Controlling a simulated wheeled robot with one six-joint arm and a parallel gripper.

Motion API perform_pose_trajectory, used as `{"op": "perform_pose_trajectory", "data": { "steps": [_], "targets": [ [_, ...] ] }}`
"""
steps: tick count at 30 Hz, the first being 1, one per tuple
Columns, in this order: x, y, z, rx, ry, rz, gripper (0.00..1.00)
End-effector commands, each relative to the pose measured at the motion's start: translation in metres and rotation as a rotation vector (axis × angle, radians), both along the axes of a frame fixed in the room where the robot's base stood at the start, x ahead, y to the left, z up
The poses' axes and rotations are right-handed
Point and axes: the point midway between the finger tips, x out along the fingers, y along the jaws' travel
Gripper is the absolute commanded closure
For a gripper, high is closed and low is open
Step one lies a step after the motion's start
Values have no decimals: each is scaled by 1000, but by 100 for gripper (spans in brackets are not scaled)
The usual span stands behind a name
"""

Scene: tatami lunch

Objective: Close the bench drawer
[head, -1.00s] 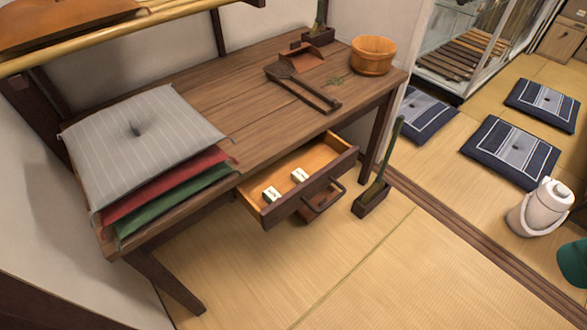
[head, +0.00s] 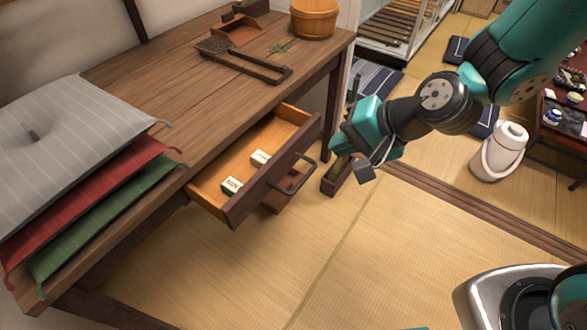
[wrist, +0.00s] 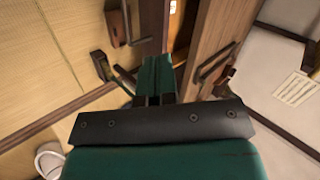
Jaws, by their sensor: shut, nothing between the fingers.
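The wooden bench (head: 160,75) stands at the left in the head view. Its drawer (head: 233,207) is pulled open, with a dark front and a dark bar handle (head: 293,175). Two small pale blocks (head: 231,185) (head: 260,157) lie inside it. My gripper (head: 350,152) is shut and empty, to the right of the drawer front and apart from it in the head view. In the wrist view, my gripper's teal fingers (wrist: 153,72) are together.
Grey, red and green cushions (head: 70,140) lie stacked on the bench's near end. A dark wooden box (head: 338,178) stands on the floor near my gripper. Open tatami (head: 400,250) lies in front.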

Motion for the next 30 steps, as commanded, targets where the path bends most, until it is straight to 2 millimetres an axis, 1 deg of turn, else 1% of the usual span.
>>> {"op": "perform_pose_trajectory", "data": {
  "steps": [1, 3, 4, 8, 11, 14, 24, 26, 30],
  "targets": [
    [6, -3, -29, 27, 23, -72, 100],
    [14, -7, -46, 55, 35, -153, 100],
    [16, -9, -50, 64, 38, -179, 100],
    [23, -10, -62, 85, 44, -237, 100],
    [28, -4, -69, 86, 43, -240, 100],
    [35, 6, -81, 87, 42, -237, 100],
    [67, 48, -130, 86, 42, -237, 100],
    [75, 56, -125, 87, 37, -235, 100],
    [85, 69, -125, 86, 39, -237, 100]
  ]
}}
